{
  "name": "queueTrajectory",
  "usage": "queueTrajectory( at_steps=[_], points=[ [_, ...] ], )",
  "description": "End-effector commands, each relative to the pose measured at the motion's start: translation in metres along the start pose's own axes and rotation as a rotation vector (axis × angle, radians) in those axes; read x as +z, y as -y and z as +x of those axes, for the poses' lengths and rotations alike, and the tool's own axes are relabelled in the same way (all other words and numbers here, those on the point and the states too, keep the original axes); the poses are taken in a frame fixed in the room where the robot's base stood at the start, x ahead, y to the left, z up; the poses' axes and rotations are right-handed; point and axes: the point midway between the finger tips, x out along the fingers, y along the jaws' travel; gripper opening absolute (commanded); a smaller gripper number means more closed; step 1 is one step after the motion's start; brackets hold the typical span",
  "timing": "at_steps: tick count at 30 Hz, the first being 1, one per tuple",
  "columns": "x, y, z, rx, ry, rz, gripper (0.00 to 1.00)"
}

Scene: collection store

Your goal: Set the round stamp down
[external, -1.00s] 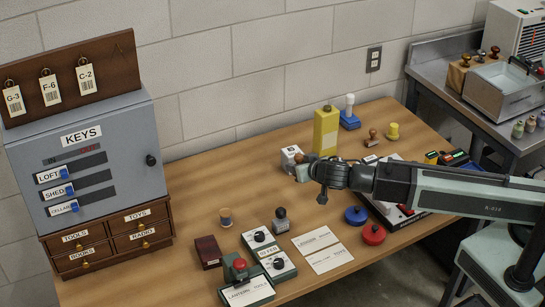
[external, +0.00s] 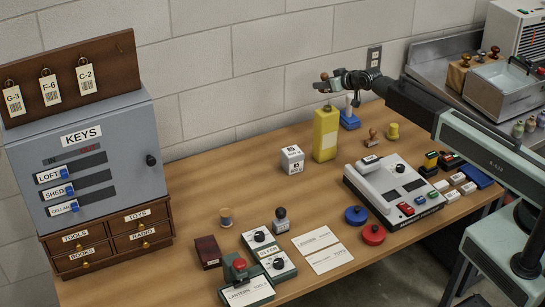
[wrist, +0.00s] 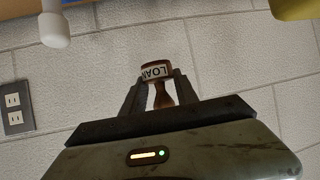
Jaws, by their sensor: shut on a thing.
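My gripper (external: 326,84) is raised above the tall yellow container (external: 325,133), near the wall. The stamp sits between the two fingers (wrist: 160,85), clear of any surface. In the external view the stamp is small and partly hidden by the fingers, so its tilt is hard to tell.
A white cube (external: 292,159) and white machine (external: 393,190) are farther forward. The table (external: 200,170) has free room at centre-left.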

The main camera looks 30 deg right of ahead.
Motion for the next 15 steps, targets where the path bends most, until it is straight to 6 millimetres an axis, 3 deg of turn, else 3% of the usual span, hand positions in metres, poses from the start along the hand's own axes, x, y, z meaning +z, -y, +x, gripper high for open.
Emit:
queueTrajectory(
  at_steps=[7, 15],
  points=[
    [0.014, 0.0, 0.008, 0.001, 0.001, 0.0, 0.0],
    [0.076, 0.0, 0.041, 0.001, 0.001, 0.0, 0.0]
  ],
)
